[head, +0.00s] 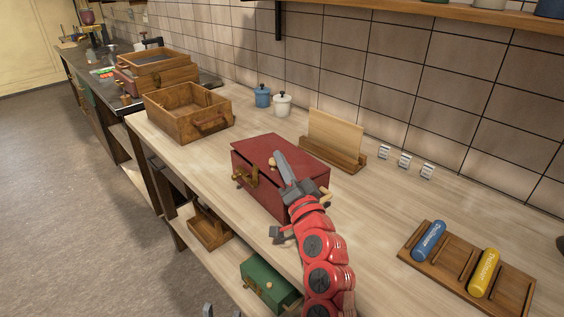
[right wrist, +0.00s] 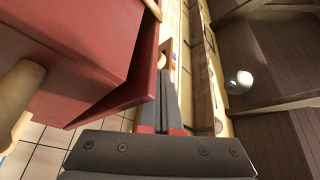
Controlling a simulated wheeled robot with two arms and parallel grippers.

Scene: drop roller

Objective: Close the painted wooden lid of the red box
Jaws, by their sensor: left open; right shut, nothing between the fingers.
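The red box (head: 262,192) stands on the light wooden counter, with a brass-coloured latch (head: 246,177) on its front. Its painted red lid (head: 262,148) lies low over the box, and a pale knob shows beside my fingers. My left gripper (head: 222,311) is open at the bottom edge, mostly out of view.
An open wooden box (head: 188,113) stands further left on the counter. A wooden rack with a board (head: 335,140) stands behind the red box. A wooden tray (head: 415,245) with blue and yellow cylinders is at right. A green box (head: 268,284) sits on the lower shelf.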

